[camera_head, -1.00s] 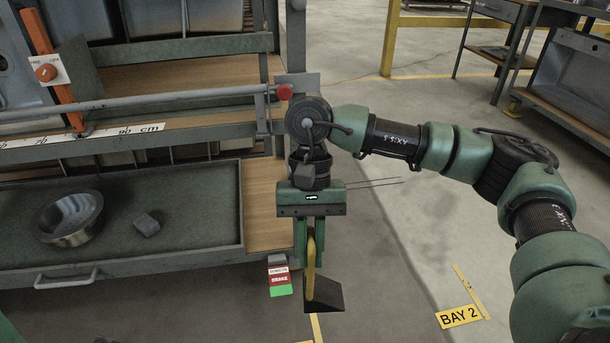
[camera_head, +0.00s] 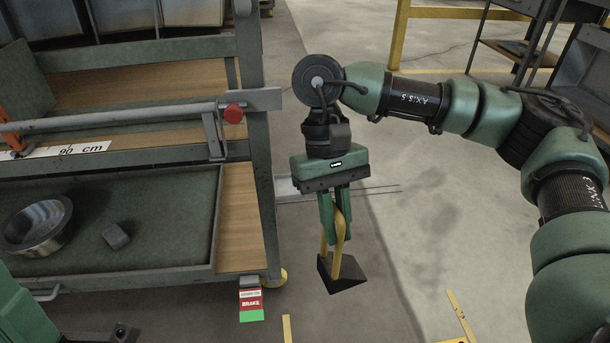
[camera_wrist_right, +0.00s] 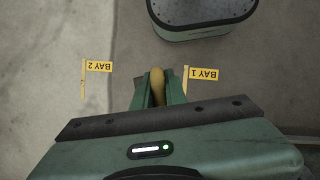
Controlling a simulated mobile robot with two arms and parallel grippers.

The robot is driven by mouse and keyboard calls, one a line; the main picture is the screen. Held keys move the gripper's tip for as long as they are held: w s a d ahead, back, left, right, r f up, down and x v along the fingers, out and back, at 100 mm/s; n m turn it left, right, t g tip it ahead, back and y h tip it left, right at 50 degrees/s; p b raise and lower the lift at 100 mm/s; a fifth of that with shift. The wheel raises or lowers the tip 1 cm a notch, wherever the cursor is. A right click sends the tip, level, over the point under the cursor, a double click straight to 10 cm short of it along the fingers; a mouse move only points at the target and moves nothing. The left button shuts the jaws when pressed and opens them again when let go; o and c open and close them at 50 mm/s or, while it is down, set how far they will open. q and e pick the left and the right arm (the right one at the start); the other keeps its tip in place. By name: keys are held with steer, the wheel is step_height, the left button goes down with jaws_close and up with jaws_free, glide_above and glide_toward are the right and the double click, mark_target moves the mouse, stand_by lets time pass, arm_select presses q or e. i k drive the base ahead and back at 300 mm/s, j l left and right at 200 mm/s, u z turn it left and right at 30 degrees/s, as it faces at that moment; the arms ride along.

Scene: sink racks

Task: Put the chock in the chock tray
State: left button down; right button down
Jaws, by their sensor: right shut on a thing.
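The chock (camera_head: 342,274) is a dark wedge with a yellow loop handle. My right gripper (camera_head: 336,232) is shut on the handle, and the wedge hangs tilted below the fingers, clear of the rack. In the right wrist view the yellow handle (camera_wrist_right: 157,86) shows between the fingers, with most of the wedge hidden. I cannot identify the chock tray for certain. A pale grey plate (camera_head: 284,187) with thin rods shows beside the rack post, partly behind my gripper.
The sink rack stands at left, with a red-tipped rail (camera_head: 233,114) and a dark green drawer (camera_head: 165,255) holding a metal bowl (camera_head: 38,228) and a grey block (camera_head: 116,236). A brake pedal (camera_head: 251,301) sticks out low.

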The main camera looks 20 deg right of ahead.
mark_target(290, 188)
steer(key=i+l, duration=0.15)
steer(key=l, duration=0.2)
steer(key=i+l+u, duration=0.1)
steer(key=l, duration=0.25)
steer(key=i+l, duration=0.15)
steer(key=l, duration=0.25)
steer(key=i+l, duration=0.1)
steer(key=l, duration=0.25)
steer(key=i+l+u, duration=0.1)
steer(key=l, duration=0.25)
steer(key=l+u, duration=0.1)
steer(key=u, duration=0.9)
